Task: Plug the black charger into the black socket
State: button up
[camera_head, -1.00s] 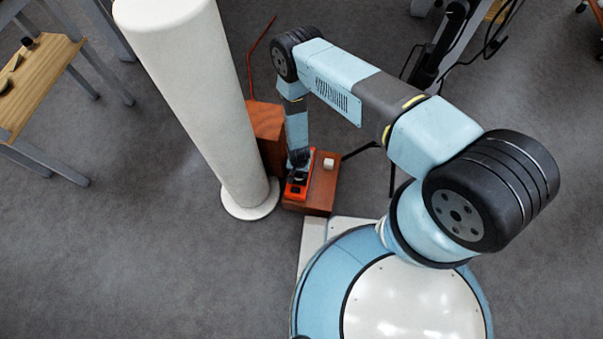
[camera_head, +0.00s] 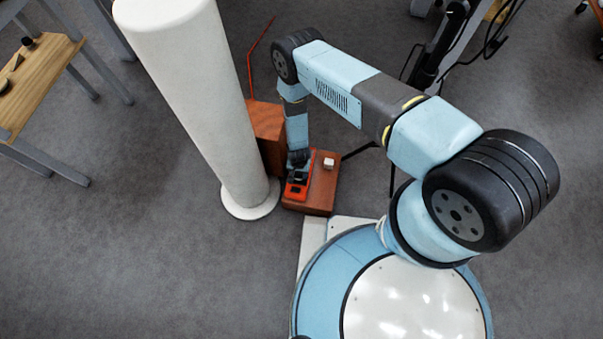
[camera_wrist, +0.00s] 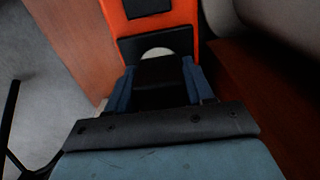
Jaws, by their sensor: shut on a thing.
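My gripper (camera_wrist: 157,80) has its two blue-grey fingers shut on the black charger (camera_wrist: 160,74), which shows as a dark block between them. An orange strip (camera_wrist: 182,20) lies ahead of the fingers in the wrist view. It carries a black square socket (camera_wrist: 147,7) at the top and another black socket (camera_wrist: 130,48) with a pale round patch, partly hidden behind the charger. Whether the charger touches that socket I cannot tell. In the head view my gripper (camera_head: 297,168) is low over the orange strip (camera_head: 296,192).
The strip rests on a low reddish-brown wooden box (camera_head: 318,205). A small white cube (camera_head: 329,163) sits to its right. A thick white column (camera_head: 205,100) stands close on the left. A taller brown block (camera_head: 266,122) is behind, and grey floor lies around.

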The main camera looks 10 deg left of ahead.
jog(key=shift+f, duration=0.15)
jog(key=o, duration=1.1)
jog(key=shift+c, duration=0.2)
notch_tip(320, 180, up, 14)
jog(key=shift+f, duration=0.2)
jog(key=shift+r, duration=0.1)
